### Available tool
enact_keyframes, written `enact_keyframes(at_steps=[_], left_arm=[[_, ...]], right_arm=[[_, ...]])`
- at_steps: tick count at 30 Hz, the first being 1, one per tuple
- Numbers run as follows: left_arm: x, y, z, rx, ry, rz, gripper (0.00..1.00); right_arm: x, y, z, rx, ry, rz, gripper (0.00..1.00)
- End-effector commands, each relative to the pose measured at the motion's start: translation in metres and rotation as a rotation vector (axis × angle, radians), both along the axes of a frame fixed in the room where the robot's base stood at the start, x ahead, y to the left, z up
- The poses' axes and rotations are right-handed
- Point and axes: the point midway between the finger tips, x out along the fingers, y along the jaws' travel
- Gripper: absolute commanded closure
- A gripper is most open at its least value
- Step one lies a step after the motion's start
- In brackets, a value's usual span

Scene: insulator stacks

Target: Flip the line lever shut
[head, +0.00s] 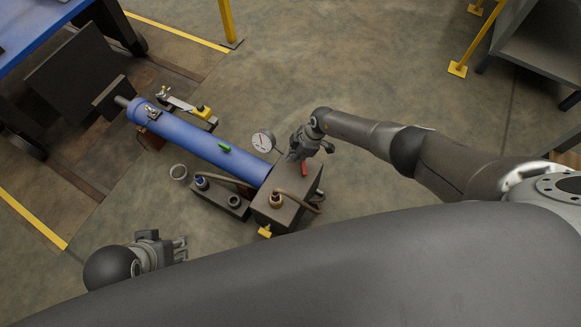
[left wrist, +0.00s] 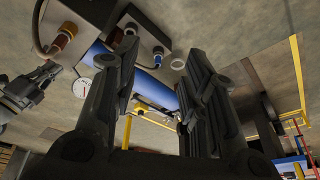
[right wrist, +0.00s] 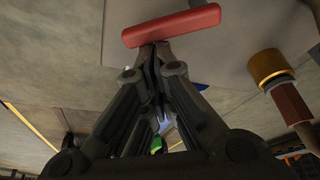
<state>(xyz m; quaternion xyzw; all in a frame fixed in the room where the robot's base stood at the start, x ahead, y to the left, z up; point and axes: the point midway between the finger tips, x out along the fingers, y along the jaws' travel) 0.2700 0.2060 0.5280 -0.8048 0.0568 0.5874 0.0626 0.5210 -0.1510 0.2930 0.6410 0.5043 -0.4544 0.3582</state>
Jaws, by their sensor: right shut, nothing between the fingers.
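A red lever (head: 304,168) sits on the dark block (head: 281,213) at the right end of the blue cylinder (head: 205,144). In the right wrist view the red lever (right wrist: 172,25) lies crosswise just beyond my fingertips. My right gripper (head: 297,155) is shut and empty, right beside the lever. Its fingertips (right wrist: 159,52) meet close under the red bar; I cannot tell whether they touch it. My left gripper (head: 184,248) is open and empty, low and left of the block. Its parted fingers (left wrist: 162,65) fill the left wrist view.
A round gauge (head: 263,142) stands beside the cylinder, which carries a green piece (head: 224,147). A brass fitting (head: 276,198) and hoses rise from the block. A smaller dark box (head: 220,197) and a loose ring (head: 178,172) lie left of it.

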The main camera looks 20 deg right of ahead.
Motion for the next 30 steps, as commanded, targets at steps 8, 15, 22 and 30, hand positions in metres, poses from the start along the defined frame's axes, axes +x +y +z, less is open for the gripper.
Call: enact_keyframes(at_steps=[8, 15, 22, 30], left_arm=[[0.002, -0.001, 0.014, -0.001, 0.001, 0.000, 0.60], [0.013, -0.003, -0.031, 0.000, 0.024, -0.004, 0.60], [0.015, -0.004, -0.049, 0.000, 0.032, -0.005, 0.60], [0.016, -0.004, -0.056, 0.000, 0.035, -0.005, 0.60]], right_arm=[[0.002, -0.008, 0.002, -0.002, 0.003, -0.155, 1.00], [0.005, -0.016, 0.001, -0.002, 0.002, -0.187, 1.00], [0.005, -0.024, 0.000, -0.003, 0.001, -0.184, 1.00], [0.004, -0.029, 0.000, -0.003, 0.001, -0.182, 1.00]])
